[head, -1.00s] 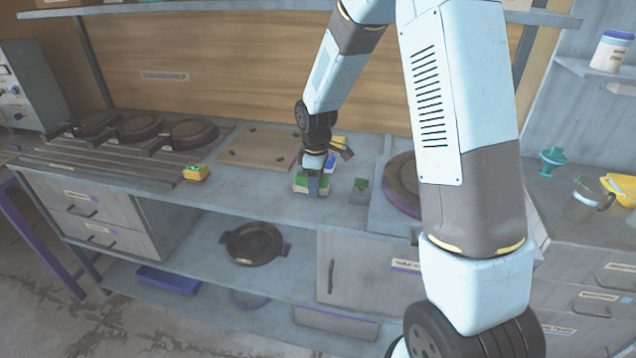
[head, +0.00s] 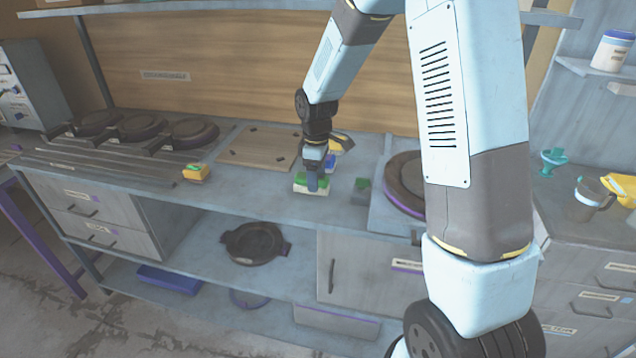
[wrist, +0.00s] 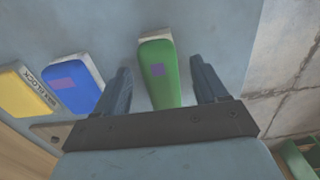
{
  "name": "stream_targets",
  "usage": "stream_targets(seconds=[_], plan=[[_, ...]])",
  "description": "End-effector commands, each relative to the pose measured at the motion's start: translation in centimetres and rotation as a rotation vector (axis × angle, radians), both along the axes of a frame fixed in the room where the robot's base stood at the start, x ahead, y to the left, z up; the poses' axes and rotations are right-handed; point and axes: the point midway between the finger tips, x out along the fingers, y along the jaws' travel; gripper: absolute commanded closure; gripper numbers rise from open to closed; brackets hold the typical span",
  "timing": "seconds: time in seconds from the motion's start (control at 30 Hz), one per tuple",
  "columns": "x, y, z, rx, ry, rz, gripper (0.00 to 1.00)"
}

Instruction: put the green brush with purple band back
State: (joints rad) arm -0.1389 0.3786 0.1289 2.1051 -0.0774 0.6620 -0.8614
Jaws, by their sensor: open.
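The green brush with a purple patch (wrist: 158,72) lies between my fingers in the wrist view, its pale end pointing up the picture. In the head view its green top and whitish side (head: 300,184) show at the front part of the bench, partly hidden by my gripper (head: 313,178). My gripper, also in the wrist view (wrist: 160,82), is open, with one finger on each side of the brush and a visible gap on both sides. A blue brush with a purple patch (wrist: 72,84) and a yellow one (wrist: 26,90) lie left of it.
A labelled strip, partly hidden, lies by the blue and yellow brushes. A small grey block with a green top (head: 361,190) and a round press plate (head: 404,183) stand to the right. A yellow-orange item (head: 196,173) and a wooden board (head: 257,147) are to the left.

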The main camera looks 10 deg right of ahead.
Motion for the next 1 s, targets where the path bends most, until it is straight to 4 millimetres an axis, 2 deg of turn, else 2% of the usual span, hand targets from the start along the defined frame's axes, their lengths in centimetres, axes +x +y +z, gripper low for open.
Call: stream_targets(seconds=[0.2,0.4,0.83,1.0], plan=[[0.1,0.0,4.5,0.0,-0.004,-0.001,0.28],[0.1,0.0,7.6,0.0,-0.002,-0.001,0.28],[-0.4,-0.4,10.1,-0.001,-0.009,-0.021,0.28],[-2.5,-2.0,13.3,0.0,-0.06,-0.126,0.28]])
